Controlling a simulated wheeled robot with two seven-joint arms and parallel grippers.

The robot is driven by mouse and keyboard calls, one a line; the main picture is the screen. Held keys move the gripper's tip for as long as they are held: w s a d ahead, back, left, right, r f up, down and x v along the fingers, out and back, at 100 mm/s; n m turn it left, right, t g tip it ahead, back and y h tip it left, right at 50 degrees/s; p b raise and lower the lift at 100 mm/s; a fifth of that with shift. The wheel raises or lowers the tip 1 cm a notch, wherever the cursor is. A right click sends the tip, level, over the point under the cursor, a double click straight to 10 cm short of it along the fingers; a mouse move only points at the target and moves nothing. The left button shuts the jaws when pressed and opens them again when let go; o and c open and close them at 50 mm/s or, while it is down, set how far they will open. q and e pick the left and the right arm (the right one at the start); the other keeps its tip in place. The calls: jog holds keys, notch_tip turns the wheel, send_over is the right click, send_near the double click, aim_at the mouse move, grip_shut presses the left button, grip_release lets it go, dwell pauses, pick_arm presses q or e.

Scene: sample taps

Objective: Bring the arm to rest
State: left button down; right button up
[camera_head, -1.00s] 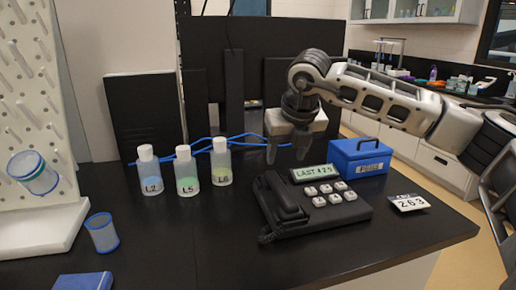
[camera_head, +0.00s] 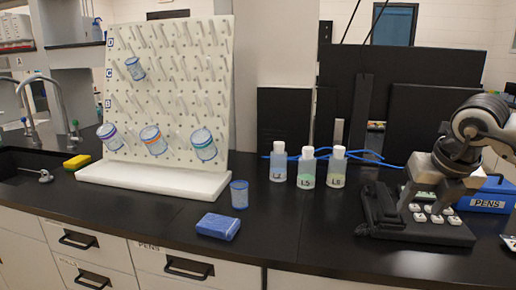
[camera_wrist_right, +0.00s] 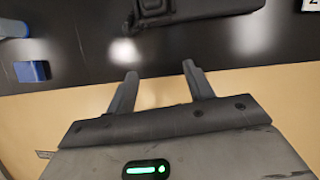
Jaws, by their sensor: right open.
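My right gripper (camera_head: 424,204) comes in from the right in the head view and points down in front of the black desk phone (camera_head: 425,230), hiding part of its display and keys. In the right wrist view, the gripper (camera_wrist_right: 158,82) has its two fingers apart with nothing between them. Beyond the fingers are the counter's front edge and part of the phone (camera_wrist_right: 165,12). I cannot tell the exact height of the fingertips. My left gripper is not in view.
A white pegboard (camera_head: 170,95) holds several clear cups. Bottles (camera_head: 307,168) stand mid-counter. A blue PENS box (camera_head: 487,197) is right of the phone. A sink (camera_head: 25,175) is far left.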

jog(key=s+a+f+n+g+y, duration=0.2)
jog(key=a+f+y, duration=0.3)
jog(key=a, duration=0.6)
jog(key=s+a+f+n+g+y, duration=0.2)
jog(key=s+a+f+y, duration=0.15)
jog(key=a, duration=0.65)
jog(key=s+a+r+m+t+y, duration=0.1)
jog(key=s+a+m+y, duration=0.15)
jog(key=a+y, duration=0.35)
jog(key=s+a+r+m+t+y, duration=0.1)
jog(key=s+a+r+m+y, duration=0.1)
jog(key=a+m+y, duration=0.3)
jog(key=w+d+f+m+t+h, duration=0.1)
jog(key=d+f+m+t+h, duration=0.45)
jog(key=m, duration=0.45)
jog(key=w+d+f+m+t+h, duration=0.15)
jog(key=f+m+t+h, duration=0.25)
jog(key=f+m+t, duration=0.5)
jog(key=s+d+f+m+g+h, duration=0.6)
jog(key=s+d+f+m, duration=0.2)
jog(key=s+f, duration=0.4)
jog(key=shift+s+d+f+m+h, duration=0.15)
jog(key=shift+s+f+m+h, duration=0.15)
jog(key=shift+f+m, duration=0.2)
jog(key=shift+g, duration=0.25)
